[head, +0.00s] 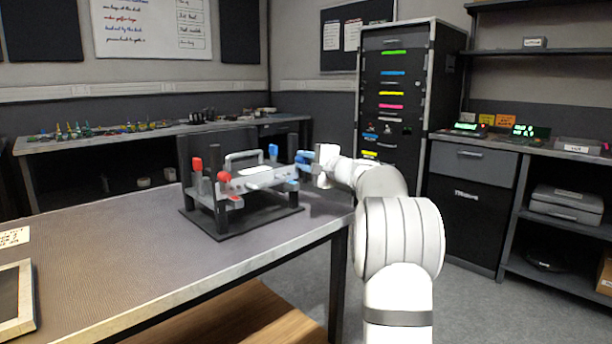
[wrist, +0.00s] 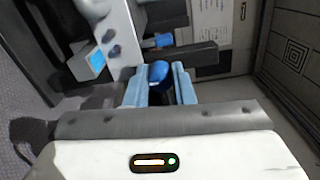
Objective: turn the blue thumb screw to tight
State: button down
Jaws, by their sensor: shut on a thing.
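The blue thumb screw (wrist: 158,72) shows as a rounded dark blue knob in the wrist view. My gripper (wrist: 159,82) has its two light blue fingers on either side of the knob, shut on it. In the head view my gripper (head: 304,164) is at the right end of the grey truss fixture (head: 258,179) on the table. There the screw cannot be told apart from the blue fingers. The screw's shaft is hidden, and how tight it sits does not show.
The fixture stands on a black base plate (head: 232,226) and carries red handles (head: 197,164), a blue-topped post (head: 273,151) and a pale carrying handle (head: 243,157). The table (head: 110,250) is clear in front. A black rack (head: 395,95) stands behind.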

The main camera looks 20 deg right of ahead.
jog(key=shift+f+n+b, duration=0.1)
jog(key=shift+n+b, duration=0.5)
jog(key=shift+b, duration=0.05)
jog(key=c, duration=1.2)
grip_release()
jog(key=shift+c, duration=0.2)
jog(key=v, duration=0.7)
jog(key=shift+s+d+p, duration=0.2)
jog(key=shift+s+p, duration=0.15)
jog(key=shift+p, duration=0.1)
